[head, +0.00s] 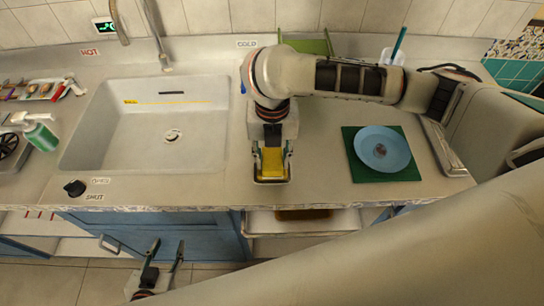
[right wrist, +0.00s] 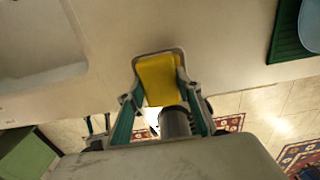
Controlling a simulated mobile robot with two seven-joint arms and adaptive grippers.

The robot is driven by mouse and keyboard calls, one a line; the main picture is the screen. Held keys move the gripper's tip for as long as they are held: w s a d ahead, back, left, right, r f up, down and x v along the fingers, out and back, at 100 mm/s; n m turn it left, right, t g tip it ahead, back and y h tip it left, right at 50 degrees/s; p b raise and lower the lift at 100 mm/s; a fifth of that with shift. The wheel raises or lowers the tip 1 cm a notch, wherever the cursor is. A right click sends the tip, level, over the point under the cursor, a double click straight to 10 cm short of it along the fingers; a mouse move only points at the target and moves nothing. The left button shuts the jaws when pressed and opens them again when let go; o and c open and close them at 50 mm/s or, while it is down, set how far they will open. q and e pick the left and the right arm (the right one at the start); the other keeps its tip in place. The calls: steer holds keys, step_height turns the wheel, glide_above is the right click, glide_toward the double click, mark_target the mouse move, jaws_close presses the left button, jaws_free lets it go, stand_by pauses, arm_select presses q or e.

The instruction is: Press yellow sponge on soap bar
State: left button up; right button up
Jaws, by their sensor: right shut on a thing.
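The yellow sponge (head: 271,160) is between the fingers of my right gripper (head: 272,156), near the front edge of the counter. My right gripper is shut on it. The sponge also shows in the right wrist view (right wrist: 158,78), within the outline of a small soap dish (right wrist: 160,52). The dish's rim (head: 271,182) shows below the sponge in the head view. I cannot make out the soap bar; the sponge covers the inside of the dish. Whether the sponge touches soap cannot be told. My left gripper (head: 166,250) is open and empty, low in front of the counter.
A sink (head: 130,145) lies left of the dish. A blue plate (head: 382,149) rests on a green mat (head: 350,158) at the right. A green soap bottle (head: 42,136) stands at the far left. A green rack (head: 310,46) is behind my right arm. Counter between dish and mat is clear.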

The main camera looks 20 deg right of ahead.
mark_target(272, 158)
steer(key=shift+r+p, duration=0.3)
steer(key=shift+r, duration=2.6)
